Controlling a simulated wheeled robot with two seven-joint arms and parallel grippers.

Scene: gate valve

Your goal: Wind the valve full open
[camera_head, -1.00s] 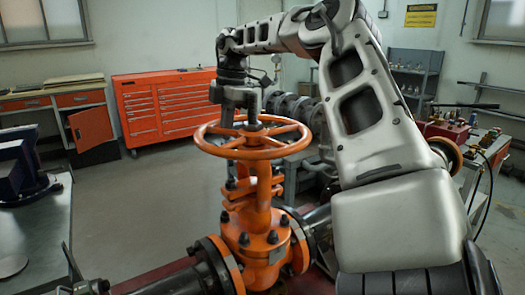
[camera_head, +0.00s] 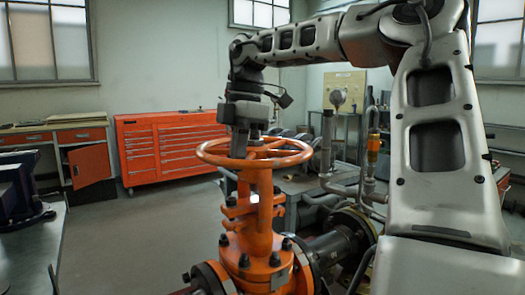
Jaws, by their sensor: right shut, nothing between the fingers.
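The orange gate valve (camera_head: 262,242) stands upright in the middle of the camera_head view, bolted between dark flanged pipes. Its orange handwheel (camera_head: 288,160) lies level on top, with an open ring and spokes. My right gripper (camera_head: 240,148) comes down from above, left of the wheel's centre. It is shut with nothing held, its fingers pointing down at the wheel's inner area. Whether the fingertips touch a spoke or the rim cannot be told. The rising stem at the hub is largely hidden behind the gripper. My left gripper is not in view.
An orange tool cabinet (camera_head: 172,147) stands against the back wall. A bench with an orange door (camera_head: 88,165) is at the left, and a metal table with a dark vise (camera_head: 22,190) is nearer. Pipework (camera_head: 345,188) crowds the valve's right; open floor lies left.

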